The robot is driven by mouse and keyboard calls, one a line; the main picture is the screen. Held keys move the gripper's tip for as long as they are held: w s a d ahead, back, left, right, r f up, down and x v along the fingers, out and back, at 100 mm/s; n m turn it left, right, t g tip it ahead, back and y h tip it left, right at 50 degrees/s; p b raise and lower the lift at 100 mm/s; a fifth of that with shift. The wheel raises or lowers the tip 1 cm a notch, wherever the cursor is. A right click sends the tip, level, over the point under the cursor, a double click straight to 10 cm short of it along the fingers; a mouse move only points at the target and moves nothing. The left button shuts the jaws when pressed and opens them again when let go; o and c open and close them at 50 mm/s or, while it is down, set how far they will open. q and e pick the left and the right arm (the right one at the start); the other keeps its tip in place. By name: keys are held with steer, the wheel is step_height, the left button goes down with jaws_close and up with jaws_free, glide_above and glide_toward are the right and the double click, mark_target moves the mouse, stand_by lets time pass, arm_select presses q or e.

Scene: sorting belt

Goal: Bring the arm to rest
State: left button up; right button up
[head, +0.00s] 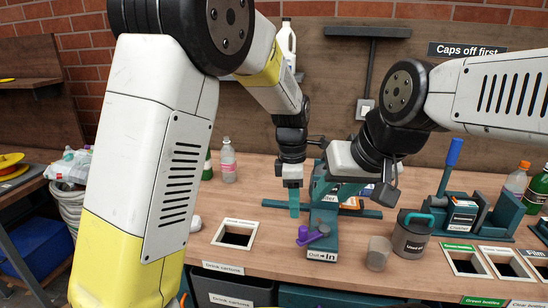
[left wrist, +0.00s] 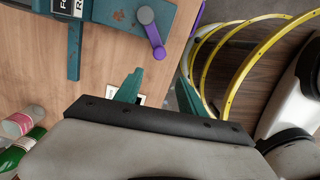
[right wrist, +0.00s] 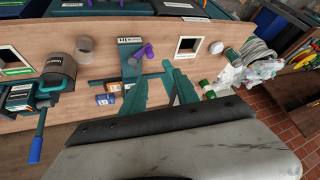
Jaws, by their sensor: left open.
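My left gripper (head: 294,208) points down over the middle of the table in the head view, beside the teal device. In the left wrist view its two teal fingers (left wrist: 160,86) are spread, with nothing between them. My right gripper (head: 333,182) is near the teal device in the head view, partly hidden by its own wrist. In the right wrist view its teal fingers (right wrist: 158,74) stand apart with nothing held. The teal device (head: 323,243), marked "In", has a purple crank (head: 313,235), which also shows in the left wrist view (left wrist: 152,33).
A clear cup (head: 378,253) and a grey canister (head: 410,237) stand right of the device. Table openings include the drink cartons hole (head: 236,235). A blue-handled press (head: 450,168) stands at the right.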

arm_select(q)
steer(key=s+a+r+m+t+h, duration=0.1)
steer(key=s+a+r+m+h, duration=0.15)
steer(key=a+r+m, duration=0.55)
arm_select(e)
steer(key=shift+o, duration=1.2)
steer(key=m+g, duration=0.8)
steer(key=g, duration=0.2)
glide_above(304, 227)
steer(key=w+d, duration=0.2)
steer(key=shift+y, duration=0.3)
steer(key=f, duration=1.8)
steer(key=shift+s+a, duration=0.1)
steer(key=shift+a, duration=0.15)
steer(key=x, duration=0.7)
arm_select(q)
steer(key=s+a+r+m+t, duration=0.2)
steer(key=s+a+m, duration=0.2)
steer(key=s+a, duration=0.2)
steer(key=s+a+r+m+t+y, duration=0.1)
steer(key=s+a+r+m+t, duration=0.2)
steer(key=s+a, duration=0.4)
steer(key=a+m, duration=0.1)
steer(key=a, duration=0.2)
steer(key=shift+s+r+m, duration=0.2)
steer(key=shift+s+m, duration=0.05)
steer(key=shift+m, duration=0.05)
